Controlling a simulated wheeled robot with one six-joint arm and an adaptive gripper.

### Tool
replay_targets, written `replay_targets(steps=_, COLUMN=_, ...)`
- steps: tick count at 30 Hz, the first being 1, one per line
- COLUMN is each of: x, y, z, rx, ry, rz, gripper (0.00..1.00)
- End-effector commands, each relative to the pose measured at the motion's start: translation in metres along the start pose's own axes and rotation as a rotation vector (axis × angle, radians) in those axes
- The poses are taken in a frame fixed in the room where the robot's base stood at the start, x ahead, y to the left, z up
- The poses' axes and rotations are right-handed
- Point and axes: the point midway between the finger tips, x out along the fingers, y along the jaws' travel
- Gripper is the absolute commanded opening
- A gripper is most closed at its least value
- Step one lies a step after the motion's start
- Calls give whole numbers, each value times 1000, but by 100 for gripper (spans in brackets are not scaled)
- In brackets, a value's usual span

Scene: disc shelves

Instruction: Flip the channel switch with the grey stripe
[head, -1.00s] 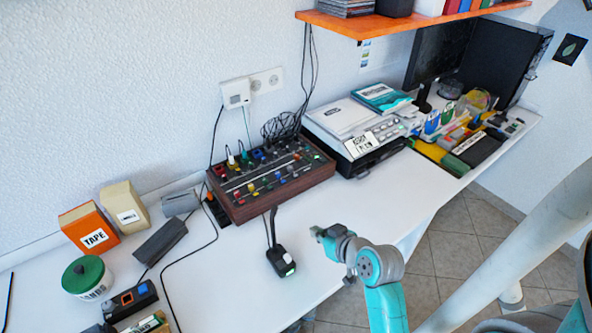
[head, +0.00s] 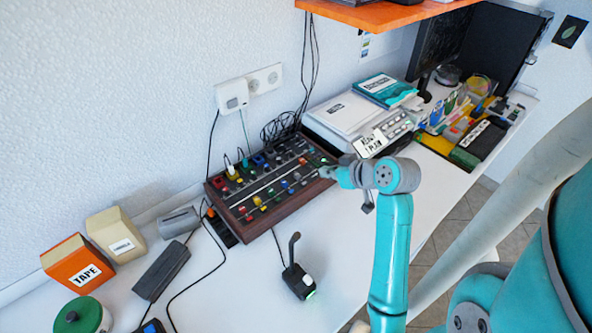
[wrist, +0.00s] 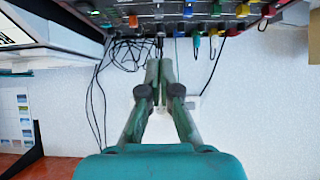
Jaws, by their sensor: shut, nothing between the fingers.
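The mixer (head: 262,208), a wood-sided panel with coloured knobs and switches, stands on the white table near the wall. The mixer also shows at the top of the wrist view (wrist: 205,12), upside down, with coloured plugs and cables along its edge. The grey stripe is too small to tell apart. My gripper (head: 328,172) is at the mixer's right end, close to the panel; I cannot tell whether it touches. In the wrist view my gripper (wrist: 160,64) has its fingers together and empty, tips near the mixer's cabled edge.
A black lever box (head: 299,283) with a green light stands in front of the mixer. A printer-like machine (head: 350,122) stands behind my gripper. Black cables (head: 282,127) lie behind the mixer. An orange tape box (head: 78,264) is at left.

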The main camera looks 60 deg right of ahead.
Motion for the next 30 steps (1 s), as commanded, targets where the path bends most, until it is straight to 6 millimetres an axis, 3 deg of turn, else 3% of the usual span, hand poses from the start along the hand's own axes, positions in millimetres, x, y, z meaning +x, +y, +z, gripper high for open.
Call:
replay_targets(steps=14, x=4, y=0, z=0, rx=-1, ry=0, rz=-1, gripper=0)
replay_targets(steps=20, x=29, y=0, z=0, rx=-1, ry=-3, rz=-3, gripper=0)
replay_targets(steps=30, x=92, y=0, z=0, rx=-2, ry=-2, rz=-2, gripper=0)
